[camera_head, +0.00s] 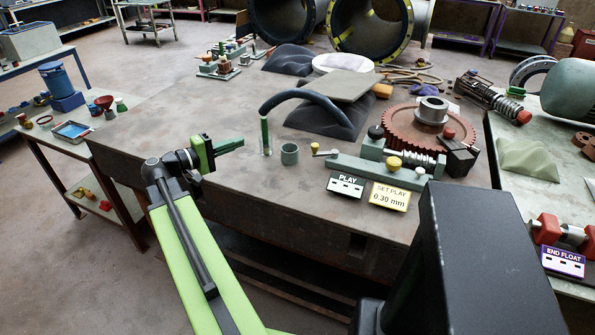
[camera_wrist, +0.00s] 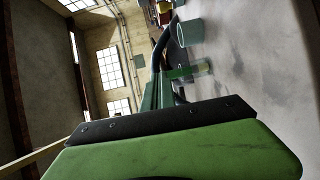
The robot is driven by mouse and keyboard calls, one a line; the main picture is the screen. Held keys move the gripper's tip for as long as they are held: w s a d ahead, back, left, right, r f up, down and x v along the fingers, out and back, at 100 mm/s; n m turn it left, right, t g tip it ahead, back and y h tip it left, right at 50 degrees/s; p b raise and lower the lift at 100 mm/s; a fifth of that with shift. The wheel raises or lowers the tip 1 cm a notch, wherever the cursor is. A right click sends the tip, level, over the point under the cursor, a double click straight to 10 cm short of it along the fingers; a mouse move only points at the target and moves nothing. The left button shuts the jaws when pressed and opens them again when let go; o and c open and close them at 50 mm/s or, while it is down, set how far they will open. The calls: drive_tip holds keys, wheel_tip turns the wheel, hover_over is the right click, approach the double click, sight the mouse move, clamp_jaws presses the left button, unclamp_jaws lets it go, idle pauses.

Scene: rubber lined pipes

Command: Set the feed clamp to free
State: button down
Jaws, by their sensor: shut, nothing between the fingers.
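No part in view carries a label reading feed clamp, so I cannot tell which part it is. A grey-green fixture (camera_head: 374,171) stands at the bench's front edge, with a crank at its left end, yellow knobs (camera_head: 394,163) and a worm beside a red-brown gear wheel (camera_head: 428,128). Signs reading PLAY (camera_head: 345,184) and SET PLAY 0.30 mm (camera_head: 389,196) hang at its front. My gripper (camera_head: 240,143) is shut and empty, above the front left of the bench, left of the fixture and apart from it. The wrist view does not show the fixture clearly.
A thin green upright tube (camera_head: 266,137) and a grey-green cup (camera_head: 290,154) stand between my gripper and the fixture. A dark curved hose (camera_head: 316,98) arches behind them. Small green devices (camera_head: 219,66) stand at the back. The bench (camera_head: 190,116) is clear at left.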

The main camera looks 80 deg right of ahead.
drive_tip(key=s+d+f+g+b, duration=0.1)
drive_tip(key=s, duration=0.3)
drive_tip(key=s+d+f+m+g+y+b, duration=0.1)
drive_tip(key=s+d+f, duration=0.1)
drive_tip(key=s, duration=0.2)
drive_tip(key=s+d+f+m+y+b, duration=0.1)
drive_tip(key=s, duration=0.3)
drive_tip(key=shift+d+f+g, duration=0.15)
drive_tip(key=shift+d+g, duration=0.05)
drive_tip(key=shift+g, duration=0.2)
drive_tip(key=shift+s, duration=0.2)
drive_tip(key=x, duration=1)
